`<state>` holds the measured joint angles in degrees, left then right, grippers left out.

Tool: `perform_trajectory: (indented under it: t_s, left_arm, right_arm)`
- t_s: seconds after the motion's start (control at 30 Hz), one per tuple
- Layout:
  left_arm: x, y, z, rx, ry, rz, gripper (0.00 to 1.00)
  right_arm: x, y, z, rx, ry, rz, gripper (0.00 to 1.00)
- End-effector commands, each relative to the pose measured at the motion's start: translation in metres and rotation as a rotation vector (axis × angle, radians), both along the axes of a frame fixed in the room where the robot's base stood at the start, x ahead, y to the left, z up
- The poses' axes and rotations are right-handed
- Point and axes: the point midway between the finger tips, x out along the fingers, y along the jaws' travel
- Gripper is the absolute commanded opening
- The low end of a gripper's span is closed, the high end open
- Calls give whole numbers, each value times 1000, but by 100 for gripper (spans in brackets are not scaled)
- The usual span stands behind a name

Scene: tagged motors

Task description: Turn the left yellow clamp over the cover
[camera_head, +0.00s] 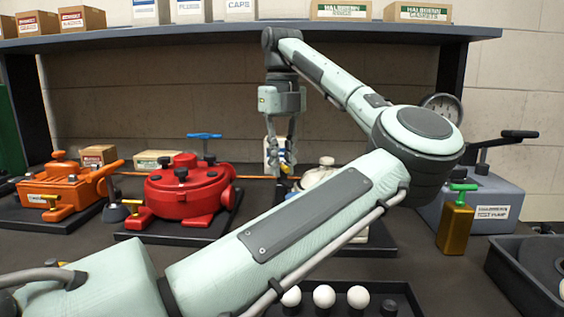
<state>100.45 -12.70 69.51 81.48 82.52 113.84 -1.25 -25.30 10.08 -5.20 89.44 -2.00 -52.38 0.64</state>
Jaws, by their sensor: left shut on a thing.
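My left gripper (280,160) hangs fingers down at the middle, just left of a cream housing (326,172) that my own arm mostly hides. It is shut on a small pale piece (271,153) between its fingers; I cannot tell exactly what this is. A red round housing (186,190) with a blue T-handle stands left of the gripper, with a yellow clamp (138,217) at its front left. An orange housing (70,188) at the far left has a yellow clamp (58,213). Any clamps on the cream housing are hidden. My right gripper is not in view.
A shelf (200,40) with boxes runs above the back of the bench. A grey test pump (485,198) and a gold can (456,225) stand at right. A black tray (415,297) with white balls (324,296) lies in front, another bin (510,275) at lower right.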

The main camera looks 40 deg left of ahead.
Motion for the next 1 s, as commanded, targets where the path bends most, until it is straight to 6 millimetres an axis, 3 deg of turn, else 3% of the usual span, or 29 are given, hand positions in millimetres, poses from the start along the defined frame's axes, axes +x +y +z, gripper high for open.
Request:
perform_trajectory:
  t_s: [0.4,1.0]
  left_arm:
    - [0,0,1,1,-1,397,0]
    - [0,0,1,2,-3,899,0]
  right_arm:
    - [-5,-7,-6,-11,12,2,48]
    - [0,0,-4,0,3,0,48]
